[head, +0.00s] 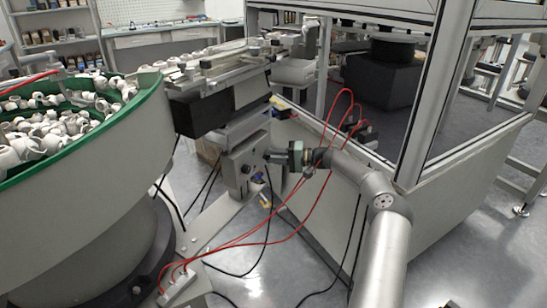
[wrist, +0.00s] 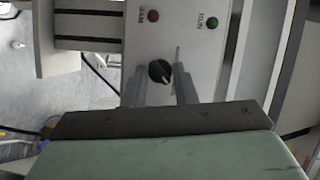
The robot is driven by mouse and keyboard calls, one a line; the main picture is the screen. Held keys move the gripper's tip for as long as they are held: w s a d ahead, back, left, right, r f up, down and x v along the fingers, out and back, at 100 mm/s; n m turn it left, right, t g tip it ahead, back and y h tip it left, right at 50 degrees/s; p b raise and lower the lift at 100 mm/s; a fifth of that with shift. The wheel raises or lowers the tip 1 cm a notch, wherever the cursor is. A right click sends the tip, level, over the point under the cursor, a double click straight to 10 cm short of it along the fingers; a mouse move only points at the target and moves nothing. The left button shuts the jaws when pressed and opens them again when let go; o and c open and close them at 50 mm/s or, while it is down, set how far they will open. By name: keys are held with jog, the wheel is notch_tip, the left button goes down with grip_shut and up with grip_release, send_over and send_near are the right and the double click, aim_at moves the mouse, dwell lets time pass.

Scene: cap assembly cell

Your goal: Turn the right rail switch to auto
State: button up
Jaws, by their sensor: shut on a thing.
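In the wrist view the rail switch is a round black knob (wrist: 160,71) with a pale pointer mark towards its lower right, on a light grey panel (wrist: 178,38). My gripper (wrist: 160,84) has one finger on each side of the knob and is shut on it. The small lettering beside the knob is too blurred to read. In the head view my gripper (head: 268,155) reaches leftward to the grey control box (head: 243,166) under the rail. The held knob is hidden there.
A red lamp or button (wrist: 153,15) and a green one (wrist: 212,22) sit above the knob. A green-rimmed bowl (head: 147,105) of white parts stands left. Red hoses (head: 290,205) hang by my arm. A framed enclosure (head: 425,100) stands close on the right.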

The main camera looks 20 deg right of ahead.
jog(key=o, duration=1)
jog(key=v, duration=0.7)
jog(key=shift+d, duration=0.25)
jog(key=shift+s+a, duration=0.1)
jog(key=shift+s, duration=0.05)
